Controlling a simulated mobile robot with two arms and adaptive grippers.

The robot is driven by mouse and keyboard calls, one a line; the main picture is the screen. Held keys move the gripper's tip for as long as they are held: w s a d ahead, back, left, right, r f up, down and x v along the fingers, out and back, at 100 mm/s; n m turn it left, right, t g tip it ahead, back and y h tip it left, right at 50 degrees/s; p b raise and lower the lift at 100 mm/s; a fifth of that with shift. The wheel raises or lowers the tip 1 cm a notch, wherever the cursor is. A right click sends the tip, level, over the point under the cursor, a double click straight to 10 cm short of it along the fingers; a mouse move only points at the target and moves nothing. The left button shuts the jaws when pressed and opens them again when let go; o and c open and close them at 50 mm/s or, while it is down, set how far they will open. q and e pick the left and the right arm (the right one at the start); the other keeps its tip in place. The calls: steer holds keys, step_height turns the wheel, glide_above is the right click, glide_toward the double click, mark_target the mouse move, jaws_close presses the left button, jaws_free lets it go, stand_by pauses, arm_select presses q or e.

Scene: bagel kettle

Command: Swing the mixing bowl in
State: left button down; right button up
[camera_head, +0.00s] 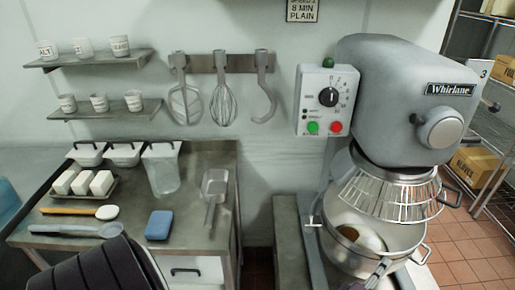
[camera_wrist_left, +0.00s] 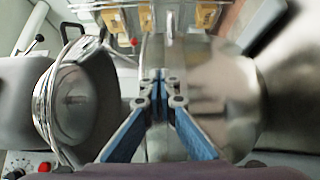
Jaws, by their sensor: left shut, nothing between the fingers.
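The mixing bowl (camera_head: 335,250) is a steel bowl with side handles on the mixer (camera_head: 395,100), below the mixer head and the wire guard (camera_head: 390,198). White and brown contents show inside it. My left gripper (camera_head: 379,271) is at the front of the bowl, low in the head view, partly cut off by the frame. In the left wrist view its fingers (camera_wrist_left: 160,80) are shut and empty, overlapping the bowl's shiny side (camera_wrist_left: 215,105). I cannot tell whether they touch it. The guard shows at the left there (camera_wrist_left: 55,100). My right gripper is not in view.
A control box (camera_head: 327,98) with a dial and green and red buttons is left of the mixer head. The steel table (camera_head: 190,215) at left holds tubs, a scoop (camera_head: 213,190) and a blue sponge (camera_head: 159,225). Shelving with boxes stands at right; floor shows beside the mixer.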

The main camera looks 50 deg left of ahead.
arm_select(q)
steer(key=shift+w+a, duration=0.1)
steer(key=shift+a, duration=0.1)
steer(key=s, duration=1.2)
steer(key=s+f+m+g+h, duration=0.1)
steer(key=s+f+m+g, duration=0.45)
steer(key=f, duration=0.95)
steer(key=s+f+m+g+h, duration=0.25)
steer(key=s+f+m, duration=0.5)
steer(key=f, duration=0.85)
steer(key=s+a+f+m+g+y, duration=0.1)
steer(key=s+a+f+m+g, duration=0.1)
steer(key=s, duration=0.7)
steer(key=s+a+f+m+g+y, duration=0.1)
steer(key=s+a+f+m+g, duration=0.2)
steer(key=s+a+f, duration=0.3)
steer(key=s+a+f+m+g+y, duration=0.1)
steer(key=s+a+f+m+g, duration=0.1)
steer(key=s+a+f+g, duration=0.2)
steer(key=s+a+f, duration=0.1)
steer(key=s+f, duration=0.2)
steer(key=s, duration=0.5)
steer(key=shift+s+m, duration=0.3)
steer(key=shift+f+y, duration=0.1)
steer(key=shift+y, duration=0.15)
